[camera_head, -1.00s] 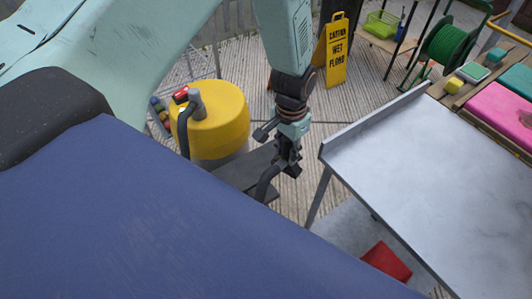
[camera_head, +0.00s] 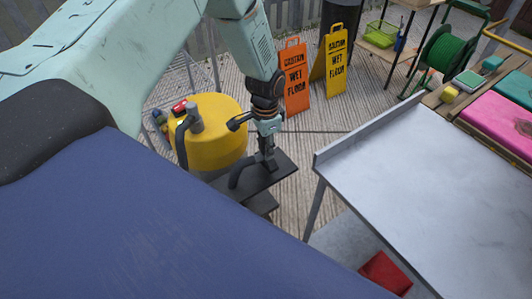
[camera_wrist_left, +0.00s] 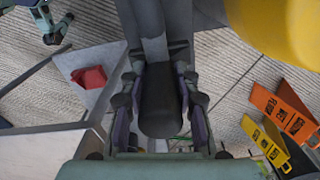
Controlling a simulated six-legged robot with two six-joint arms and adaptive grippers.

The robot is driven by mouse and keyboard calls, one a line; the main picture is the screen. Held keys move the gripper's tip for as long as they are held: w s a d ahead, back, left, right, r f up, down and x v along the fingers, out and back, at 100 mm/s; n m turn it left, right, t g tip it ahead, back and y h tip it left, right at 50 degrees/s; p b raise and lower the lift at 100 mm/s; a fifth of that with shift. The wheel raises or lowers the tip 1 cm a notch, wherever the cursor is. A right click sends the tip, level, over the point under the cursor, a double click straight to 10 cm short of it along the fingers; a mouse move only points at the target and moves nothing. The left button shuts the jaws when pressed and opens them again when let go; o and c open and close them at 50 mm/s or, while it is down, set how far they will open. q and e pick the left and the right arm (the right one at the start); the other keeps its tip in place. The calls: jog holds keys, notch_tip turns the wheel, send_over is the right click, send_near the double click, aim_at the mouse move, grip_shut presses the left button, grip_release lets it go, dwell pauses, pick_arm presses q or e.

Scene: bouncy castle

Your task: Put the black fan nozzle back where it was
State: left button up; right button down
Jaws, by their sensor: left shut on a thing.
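The black fan nozzle (camera_head: 240,173) is a dark curved pipe, seen in the head view below and left of my left gripper (camera_head: 266,158). In the left wrist view the nozzle's rounded dark end (camera_wrist_left: 160,95) lies between the two fingers of my left gripper (camera_wrist_left: 159,108), which is shut on it. In the head view the nozzle is over a dark flat surface (camera_head: 268,180); whether it touches that surface I cannot tell. A small teal and dark part (camera_wrist_left: 52,25) at the top left of the wrist view looks like my right gripper; its jaws are too small to judge.
A yellow round tank (camera_head: 222,142) with a grey pipe stands close left of the gripper. Orange (camera_head: 294,85) and yellow (camera_head: 337,68) wet-floor signs stand behind. A grey table (camera_head: 430,175) is at right, with a red item (camera_head: 385,272) below it.

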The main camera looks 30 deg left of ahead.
aim_at(263, 153)
pick_arm(q)
jog(key=f, duration=0.1)
jog(key=a+f, duration=0.1)
jog(key=shift+s+f, duration=0.15)
jog(key=shift+f, duration=0.25)
jog(key=shift+d+f, duration=0.1)
jog(key=shift+d, duration=0.45)
jog(key=shift+b, duration=0.3)
jog(key=shift+a+f, duration=0.15)
jog(key=o, duration=0.9)
jog(key=shift+a, duration=0.2)
jog(key=shift+o, duration=0.9)
jog(key=shift+d, duration=0.2)
jog(key=shift+a+r, duration=0.15)
jog(key=shift+r, duration=0.2)
notch_tip(263, 153, up, 12)
jog(key=shift+f+p, duration=0.1)
jog(key=shift+p, duration=0.95)
pick_arm(e)
jog(key=shift+r, duration=0.75)
jog(key=shift+a, duration=0.1)
